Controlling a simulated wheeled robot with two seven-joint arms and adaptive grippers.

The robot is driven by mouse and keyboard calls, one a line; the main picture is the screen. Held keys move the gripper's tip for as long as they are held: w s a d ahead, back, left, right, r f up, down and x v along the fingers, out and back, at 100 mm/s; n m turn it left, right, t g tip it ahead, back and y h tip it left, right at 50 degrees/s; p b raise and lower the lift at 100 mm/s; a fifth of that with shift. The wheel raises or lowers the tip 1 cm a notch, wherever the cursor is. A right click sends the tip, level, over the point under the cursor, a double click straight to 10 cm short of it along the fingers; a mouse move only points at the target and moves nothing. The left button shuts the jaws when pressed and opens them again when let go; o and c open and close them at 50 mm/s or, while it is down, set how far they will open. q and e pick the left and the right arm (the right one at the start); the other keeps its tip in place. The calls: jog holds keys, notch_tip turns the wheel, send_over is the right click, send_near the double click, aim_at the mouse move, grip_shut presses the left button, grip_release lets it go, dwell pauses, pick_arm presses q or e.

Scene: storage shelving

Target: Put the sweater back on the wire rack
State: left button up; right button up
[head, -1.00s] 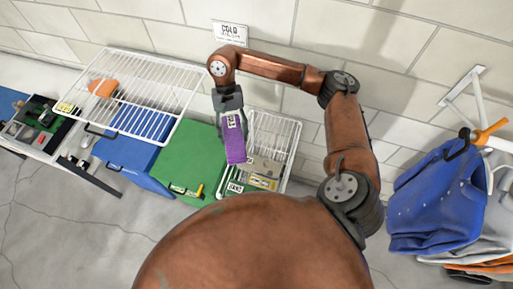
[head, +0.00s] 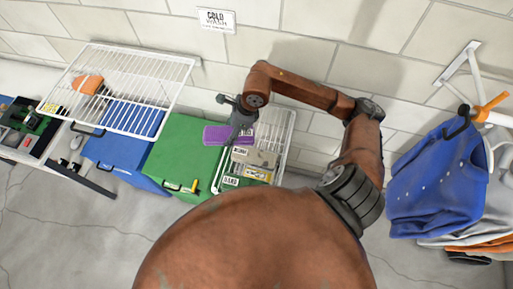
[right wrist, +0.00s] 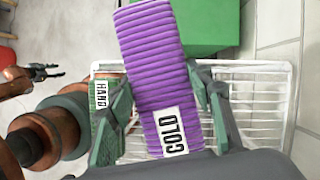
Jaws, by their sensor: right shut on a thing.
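The purple ribbed, folded sweater (head: 216,134) has a white COLD label, which shows in the right wrist view (right wrist: 150,50). My right gripper (head: 238,130) is shut on it, with one finger on each side in the right wrist view. It is held above the white wire basket (head: 287,140) and the edge of the green box; the exact height is hard to tell. A white wire rack (head: 150,62) stands at the left, with an orange folded item (head: 88,85) on it. My left gripper (right wrist: 42,72) shows small at the left of the right wrist view, fingers apart and empty.
The green box (head: 185,155) and blue box (head: 118,160) stand left of the basket. The basket holds labelled items, one reading HAND (right wrist: 101,95). A COLD WASH sign (head: 217,20) is on the wall. Blue clothing (head: 437,180) hangs at the right. Much of the rack is bare.

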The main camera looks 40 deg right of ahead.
jog(key=shift+w+d+m, duration=0.1)
jog(key=shift+m, duration=0.5)
jog(key=shift+d+m+t, duration=0.1)
jog(key=shift+m+t, duration=0.2)
jog(key=shift+m, duration=0.1)
jog(key=shift+m+h, duration=0.3)
jog(key=shift+d, duration=0.25)
jog(key=d+f, duration=0.3)
jog(key=d, duration=0.1)
jog(key=d+f, duration=0.2)
jog(key=d, duration=0.2)
jog(key=s+d+f, duration=0.1)
jog(key=d+f, duration=0.2)
jog(key=d, duration=0.1)
jog(key=shift+d+f+p, duration=0.3)
jog(key=shift+f+p, duration=0.05)
jog(key=shift+p, duration=0.05)
jog(key=shift+d+f, duration=0.3)
jog(key=shift+f, duration=0.05)
jog(key=f, duration=0.3)
jog(key=shift+d+f, duration=0.1)
jog(key=shift+d, duration=0.1)
pick_arm(q)
jog(key=shift+s+r, duration=0.2)
jog(key=shift+s, duration=0.35)
jog(key=shift+s+r, duration=0.2)
jog(key=shift+s, duration=0.35)
pick_arm(e)
jog(key=shift+f, duration=0.2)
